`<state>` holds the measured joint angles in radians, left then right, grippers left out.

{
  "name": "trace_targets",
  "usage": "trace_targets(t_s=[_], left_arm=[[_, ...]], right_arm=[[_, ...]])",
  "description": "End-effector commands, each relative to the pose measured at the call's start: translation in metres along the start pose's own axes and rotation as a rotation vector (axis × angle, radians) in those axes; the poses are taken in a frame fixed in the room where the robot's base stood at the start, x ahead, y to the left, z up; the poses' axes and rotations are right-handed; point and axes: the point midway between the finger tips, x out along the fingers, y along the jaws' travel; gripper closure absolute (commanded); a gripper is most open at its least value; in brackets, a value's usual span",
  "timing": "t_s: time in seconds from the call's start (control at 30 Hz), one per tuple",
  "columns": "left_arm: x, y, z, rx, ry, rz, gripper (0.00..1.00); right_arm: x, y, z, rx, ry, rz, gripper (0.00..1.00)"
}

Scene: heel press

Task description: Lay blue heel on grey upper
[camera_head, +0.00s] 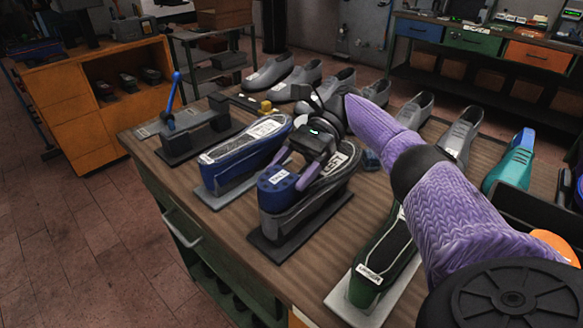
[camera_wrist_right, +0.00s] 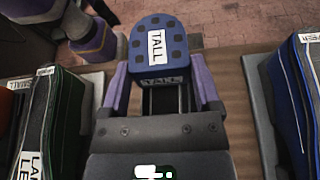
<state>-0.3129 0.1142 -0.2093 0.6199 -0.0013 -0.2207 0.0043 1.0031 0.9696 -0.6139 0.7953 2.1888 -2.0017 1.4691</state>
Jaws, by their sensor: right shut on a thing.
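The blue heel (camera_head: 277,190) is a dark-spotted block with a white TALL label. It also shows in the right wrist view (camera_wrist_right: 158,45), between the two purple fingers. My right gripper (camera_head: 288,172) is shut on it and holds it at the near heel end of the grey upper (camera_head: 335,181). That upper stands sole up on a dark base plate (camera_head: 272,243). The heel covers the upper's near end, and I cannot tell whether it touches. The gripper and arm hide part of the sole. My left gripper is not in view.
A blue upper (camera_head: 240,152) stands to the left and a green upper (camera_head: 384,262) to the right, each on a light plate. A press with a blue lever (camera_head: 172,98) stands at the left. Several grey shoes (camera_head: 316,76) line the back of the table (camera_head: 190,190).

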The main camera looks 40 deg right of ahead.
Motion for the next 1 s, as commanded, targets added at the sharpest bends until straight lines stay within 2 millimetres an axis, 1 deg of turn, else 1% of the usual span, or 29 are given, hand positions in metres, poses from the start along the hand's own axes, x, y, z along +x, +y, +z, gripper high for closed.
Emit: trace_targets(t_s=[0.6, 0.63, 0.67, 0.7, 0.73, 0.93, 0.97, 1.0], left_arm=[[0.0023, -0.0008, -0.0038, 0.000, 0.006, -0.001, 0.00], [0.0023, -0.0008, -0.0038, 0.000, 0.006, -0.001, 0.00], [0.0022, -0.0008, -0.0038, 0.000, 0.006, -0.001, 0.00], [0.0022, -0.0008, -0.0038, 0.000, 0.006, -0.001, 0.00], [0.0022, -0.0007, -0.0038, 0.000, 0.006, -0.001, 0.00], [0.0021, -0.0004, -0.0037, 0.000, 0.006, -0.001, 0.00], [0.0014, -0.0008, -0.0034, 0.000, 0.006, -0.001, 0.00], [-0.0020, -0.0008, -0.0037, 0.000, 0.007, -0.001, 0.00]], right_arm=[[0.0037, -0.0005, -0.0084, 0.000, 0.000, 0.001, 0.86], [0.0038, -0.0005, -0.0086, 0.000, 0.000, 0.001, 0.18], [0.0037, -0.0004, -0.0084, 0.000, 0.000, 0.001, 0.11], [0.0037, -0.0004, -0.0084, 0.000, 0.000, 0.001, 0.03], [0.0037, -0.0004, -0.0084, 0.000, 0.000, 0.000, 0.00], [0.0036, -0.0004, -0.0084, 0.001, 0.000, 0.000, 0.00], [0.0031, -0.0004, -0.0073, 0.000, 0.000, 0.000, 0.00], [0.0007, -0.0001, -0.0018, -0.001, 0.001, 0.000, 0.00]])
